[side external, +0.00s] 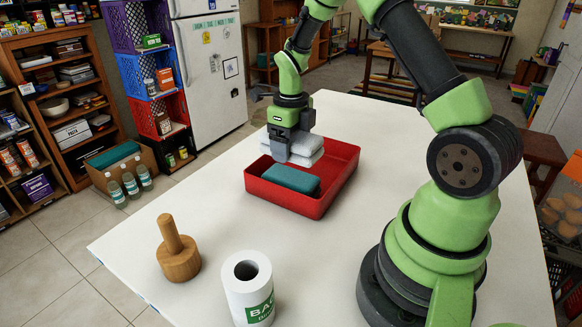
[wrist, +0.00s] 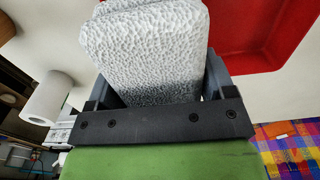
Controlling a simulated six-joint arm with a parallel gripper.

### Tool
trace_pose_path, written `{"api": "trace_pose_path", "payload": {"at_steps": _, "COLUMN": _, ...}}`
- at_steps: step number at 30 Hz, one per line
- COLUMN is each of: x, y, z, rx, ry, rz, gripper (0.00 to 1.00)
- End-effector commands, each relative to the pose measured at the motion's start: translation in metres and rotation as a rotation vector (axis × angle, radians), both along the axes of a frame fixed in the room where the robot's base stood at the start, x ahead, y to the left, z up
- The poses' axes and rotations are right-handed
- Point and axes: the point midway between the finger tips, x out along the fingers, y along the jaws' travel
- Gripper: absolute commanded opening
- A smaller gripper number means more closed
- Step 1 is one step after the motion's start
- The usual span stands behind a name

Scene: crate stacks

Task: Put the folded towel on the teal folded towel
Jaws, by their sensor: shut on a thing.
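The folded towel (side external: 306,152) is white and thick, in layers. My gripper (side external: 283,154) is shut on it and holds it over the far part of the red tray. In the wrist view the white towel (wrist: 145,50) sits between my gripper's fingers (wrist: 155,85) and fills the middle of the picture. The teal folded towel (side external: 291,178) lies flat in the tray, below and nearer than the white towel in the side view. The teal towel does not show in the wrist view. How high the white towel is above the tray is hard to tell.
The red tray (side external: 333,189) stands on the white table (side external: 215,220), its right part empty. A wooden mallet-like object (side external: 177,250) and a white roll with a green label (side external: 247,290) stand nearer on the table. The wrist view shows a plaid cloth (wrist: 288,143).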

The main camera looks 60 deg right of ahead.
Motion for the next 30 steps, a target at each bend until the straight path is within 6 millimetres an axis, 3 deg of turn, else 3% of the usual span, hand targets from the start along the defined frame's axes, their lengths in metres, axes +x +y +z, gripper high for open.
{"api": "trace_pose_path", "payload": {"at_steps": 12, "x": 0.000, "y": 0.000, "z": -0.052, "rx": 0.001, "ry": 0.000, "rz": 0.003, "gripper": 0.51}}
{"api": "trace_pose_path", "payload": {"at_steps": 24, "x": 0.000, "y": 0.000, "z": -0.057, "rx": 0.001, "ry": -0.001, "rz": 0.003, "gripper": 0.51}}
{"api": "trace_pose_path", "payload": {"at_steps": 25, "x": 0.000, "y": 0.000, "z": -0.057, "rx": 0.000, "ry": -0.002, "rz": 0.003, "gripper": 0.81}}
{"api": "trace_pose_path", "payload": {"at_steps": 27, "x": 0.000, "y": 0.000, "z": -0.057, "rx": 0.000, "ry": -0.002, "rz": 0.003, "gripper": 0.97}}
{"api": "trace_pose_path", "payload": {"at_steps": 30, "x": 0.000, "y": 0.000, "z": -0.057, "rx": 0.000, "ry": -0.002, "rz": 0.003, "gripper": 1.00}}
